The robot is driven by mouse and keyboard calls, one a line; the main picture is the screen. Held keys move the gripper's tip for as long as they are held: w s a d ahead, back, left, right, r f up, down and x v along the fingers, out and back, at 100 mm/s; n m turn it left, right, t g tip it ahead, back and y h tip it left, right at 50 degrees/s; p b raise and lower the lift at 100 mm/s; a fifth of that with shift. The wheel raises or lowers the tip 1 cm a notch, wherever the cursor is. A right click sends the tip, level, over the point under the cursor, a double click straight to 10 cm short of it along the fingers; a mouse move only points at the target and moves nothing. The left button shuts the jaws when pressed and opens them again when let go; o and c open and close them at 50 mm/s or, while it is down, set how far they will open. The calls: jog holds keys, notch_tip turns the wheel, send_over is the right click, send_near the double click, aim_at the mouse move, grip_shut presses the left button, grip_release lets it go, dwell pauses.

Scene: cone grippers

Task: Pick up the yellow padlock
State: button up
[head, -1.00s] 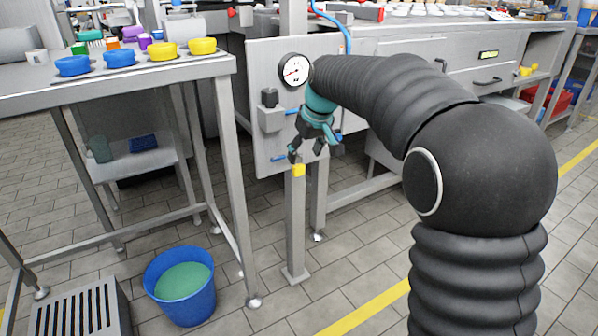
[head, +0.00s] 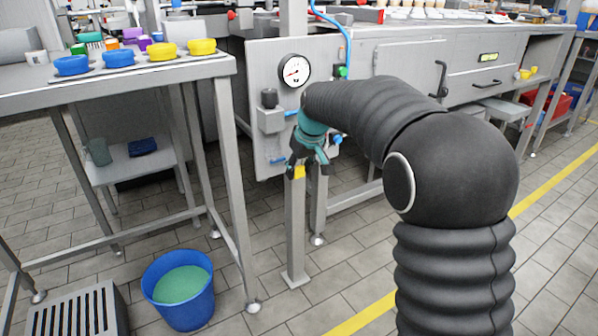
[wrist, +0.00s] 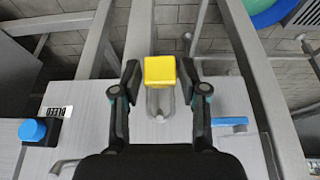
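The yellow padlock (head: 299,172) hangs on the front of the grey panel, at the top of a grey post in the head view. In the wrist view the padlock (wrist: 160,72) is at the centre, and its grey shackle shows below the yellow body. My gripper (head: 307,167) points down at it with fingers spread. In the wrist view my gripper (wrist: 159,82) has one black finger on each side of the padlock. Narrow gaps seem to remain, though contact is hard to judge. The fingers partly cover the padlock in the head view.
The panel carries a pressure gauge (head: 294,70), a grey valve box (head: 271,118) and blue levers. A steel table (head: 120,78) with coloured rings stands left. A blue bucket (head: 180,290) is on the floor. In the wrist view a blue knob (wrist: 32,130) lies left.

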grip_shut()
jog(key=shift+r, duration=0.8)
jog(key=s+d, duration=0.5)
jog(key=s, duration=0.2)
jog(key=s+d, duration=0.4)
jog(key=s, duration=0.4)
jog(key=shift+d, duration=0.35)
